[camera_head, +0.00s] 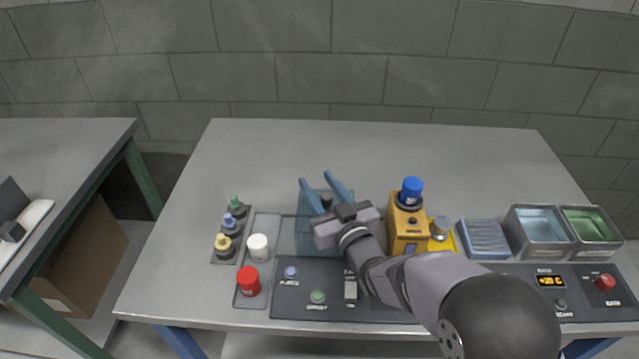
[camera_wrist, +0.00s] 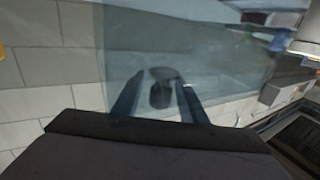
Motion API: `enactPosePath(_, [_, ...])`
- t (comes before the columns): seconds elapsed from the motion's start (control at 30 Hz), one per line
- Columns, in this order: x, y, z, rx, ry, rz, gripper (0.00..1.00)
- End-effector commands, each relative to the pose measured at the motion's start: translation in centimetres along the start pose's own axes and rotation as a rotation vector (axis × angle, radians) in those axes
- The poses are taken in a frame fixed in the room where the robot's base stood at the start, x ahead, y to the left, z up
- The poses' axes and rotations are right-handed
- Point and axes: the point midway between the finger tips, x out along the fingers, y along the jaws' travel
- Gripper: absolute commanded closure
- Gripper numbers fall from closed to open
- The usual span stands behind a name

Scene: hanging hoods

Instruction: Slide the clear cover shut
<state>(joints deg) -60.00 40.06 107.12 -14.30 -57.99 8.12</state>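The clear cover (camera_head: 304,238) is a bluish see-through panel near the middle of the table, partly hidden behind my gripper and arm. It also fills much of the upper wrist view (camera_wrist: 215,45). A dark knob (camera_head: 326,200) stands out from it; the knob shows in the wrist view (camera_wrist: 161,90) too. In the wrist view the fingers (camera_wrist: 159,98) lie either side of the knob with a gap at each side. Whether they touch the cover, I cannot tell.
An orange device (camera_head: 408,232) with a blue cap stands close right of my gripper. Bins (camera_head: 541,232) stand at the right. The table's back is clear.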

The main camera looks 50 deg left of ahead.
Motion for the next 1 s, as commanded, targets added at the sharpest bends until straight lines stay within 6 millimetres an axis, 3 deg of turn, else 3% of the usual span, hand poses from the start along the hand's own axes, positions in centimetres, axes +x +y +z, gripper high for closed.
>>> enactPosePath(0.27, [0.1,0.0,0.0,0.0,0.0,0.0,0.61])
enactPosePath(0.43, [0.1,0.0,0.0,0.0,0.0,0.0,1.0])
enactPosePath(0.57, [0.1,0.1,0.0,0.0,0.0,0.001,1.0])
enactPosePath(0.83, [-1.6,3.5,0.1,0.0,0.0,0.006,1.0])
enactPosePath(1.0, [-1.9,3.9,0.0,0.002,-0.001,0.002,1.0])
